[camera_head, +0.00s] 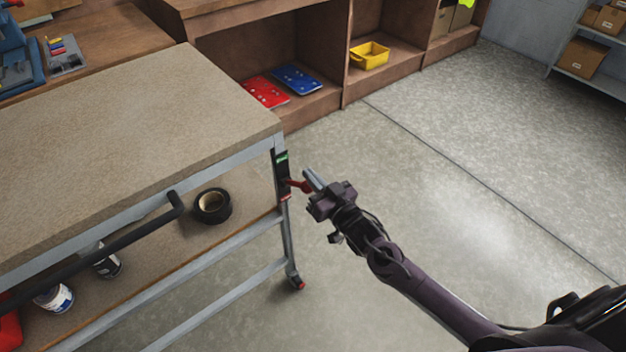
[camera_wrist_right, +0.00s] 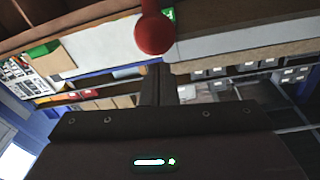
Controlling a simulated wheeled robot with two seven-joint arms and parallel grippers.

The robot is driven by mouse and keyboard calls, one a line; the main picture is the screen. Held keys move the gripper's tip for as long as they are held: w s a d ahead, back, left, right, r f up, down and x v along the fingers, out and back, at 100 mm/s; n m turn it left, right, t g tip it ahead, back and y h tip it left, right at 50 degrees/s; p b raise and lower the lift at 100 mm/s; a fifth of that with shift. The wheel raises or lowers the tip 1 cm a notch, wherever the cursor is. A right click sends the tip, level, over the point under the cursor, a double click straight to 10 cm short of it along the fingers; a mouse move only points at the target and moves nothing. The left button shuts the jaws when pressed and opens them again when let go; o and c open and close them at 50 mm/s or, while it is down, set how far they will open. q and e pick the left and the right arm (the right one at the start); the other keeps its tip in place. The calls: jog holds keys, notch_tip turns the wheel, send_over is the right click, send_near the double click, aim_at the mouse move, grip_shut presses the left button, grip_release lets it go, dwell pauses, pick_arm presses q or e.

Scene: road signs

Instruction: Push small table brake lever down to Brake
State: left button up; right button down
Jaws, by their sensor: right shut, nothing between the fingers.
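The small table (camera_head: 120,130) is a cart with a tan top, a grey metal frame and a black push handle (camera_head: 150,210). On its right front leg is a dark plate with a green mark at its top, and a red brake lever (camera_head: 299,185) sticks out from it to the right. My right gripper (camera_head: 311,179) is shut and empty, with its fingertips right by the lever. In the right wrist view the lever's round red knob (camera_wrist_right: 154,35) shows just beyond the shut fingers (camera_wrist_right: 158,85); I cannot tell whether they touch. My left gripper is out of view.
A roll of black tape (camera_head: 212,206) and cans (camera_head: 55,298) are on the cart's lower shelf. A caster (camera_head: 294,282) is under the lever's leg. Wooden shelving with a yellow bin (camera_head: 369,55) and red and blue plates stands behind. The floor to the right is clear.

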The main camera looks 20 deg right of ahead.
jog(key=shift+s+f, duration=0.2)
jog(key=shift+f, duration=0.4)
